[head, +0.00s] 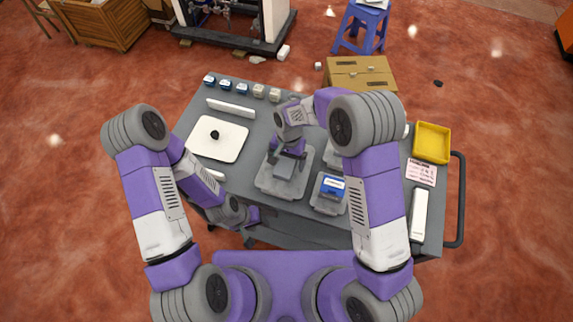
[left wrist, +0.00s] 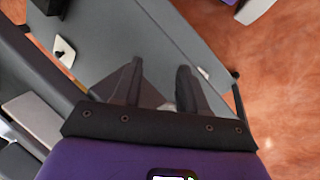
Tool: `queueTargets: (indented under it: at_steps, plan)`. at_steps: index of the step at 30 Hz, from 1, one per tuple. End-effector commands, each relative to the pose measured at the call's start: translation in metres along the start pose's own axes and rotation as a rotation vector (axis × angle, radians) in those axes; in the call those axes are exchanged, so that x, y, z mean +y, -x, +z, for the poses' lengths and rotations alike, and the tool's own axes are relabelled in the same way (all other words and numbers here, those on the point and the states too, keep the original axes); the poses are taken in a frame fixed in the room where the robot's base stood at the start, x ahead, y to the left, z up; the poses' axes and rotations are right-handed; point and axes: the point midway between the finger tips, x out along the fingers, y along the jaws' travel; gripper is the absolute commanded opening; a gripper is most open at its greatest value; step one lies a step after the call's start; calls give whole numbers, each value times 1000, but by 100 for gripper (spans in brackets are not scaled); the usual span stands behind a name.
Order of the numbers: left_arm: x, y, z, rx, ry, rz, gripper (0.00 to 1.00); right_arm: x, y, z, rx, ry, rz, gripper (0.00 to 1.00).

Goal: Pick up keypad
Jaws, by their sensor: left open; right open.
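I cannot tell for sure which part is the keypad. A small blue and white unit (head: 333,186) sits on a grey block at the right of the table's front half. My right gripper (head: 287,160) is open, pointing down over a grey block (head: 284,169) on a light grey plate (head: 268,184); its fingers are either side of the block's top, and I cannot tell whether they touch it. My left gripper (head: 247,240) is open and empty at the table's front edge; its two dark fingers also show apart in the left wrist view (left wrist: 158,85).
The grey table (head: 300,212) holds a white board with a black knob (head: 225,145), white bars (head: 231,109), several small blue and beige parts (head: 242,88) at the back, a yellow tray (head: 432,142) and a pink note (head: 421,172). A cardboard box (head: 360,72) stands behind.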

Motion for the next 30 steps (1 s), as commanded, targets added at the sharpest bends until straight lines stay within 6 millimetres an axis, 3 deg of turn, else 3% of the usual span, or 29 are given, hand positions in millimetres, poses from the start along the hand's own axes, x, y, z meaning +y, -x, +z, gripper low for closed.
queueTargets:
  at_steps: [2, 13, 23, 30]
  plan:
    - [0, -1, 0, 0, 0, 0, 43, 0, -1, 0, 0, 0, 0, 89]
    - [0, 0, 0, 0, 0, 0, 43, 0, -1, 0, 0, 0, 0, 32]
    - [1, 3, 0, 0, 0, 0, 43, -1, 6, 0, 2, 1, -2, 32]
    - [2, 4, 0, 0, 0, 0, 43, -1, 52, 5, 5, 1, -5, 32]
